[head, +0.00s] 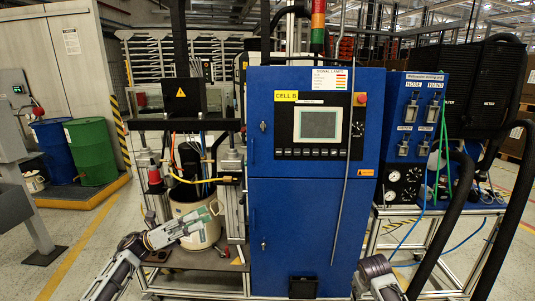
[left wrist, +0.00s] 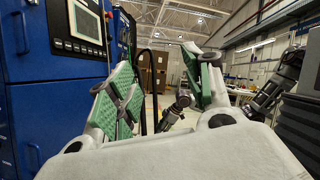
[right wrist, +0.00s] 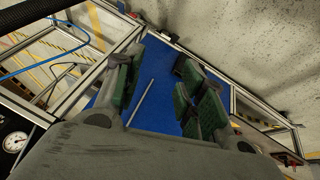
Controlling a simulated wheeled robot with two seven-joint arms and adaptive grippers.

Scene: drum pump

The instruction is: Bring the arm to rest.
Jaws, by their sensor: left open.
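My left gripper (head: 205,218) is in the lower left of the head view, in front of a cream-coloured drum (head: 207,237). Whether it touches the drum I cannot tell. In the left wrist view its green-padded fingers (left wrist: 165,92) stand wide apart with nothing between them. My right gripper is outside the head view, where only part of my right arm (head: 378,278) shows at the bottom. In the right wrist view its fingers (right wrist: 165,95) are spread, with a blue surface and a thin grey rod (right wrist: 144,100) visible beyond the gap.
A blue cabinet (head: 300,220) with a screen stands in the middle. A blue gauge panel (head: 412,115) on a metal frame, with dark hoses (head: 446,220), is at the right. A blue drum (head: 55,150) and a green drum (head: 91,151) stand far left. Floor is clear at lower left.

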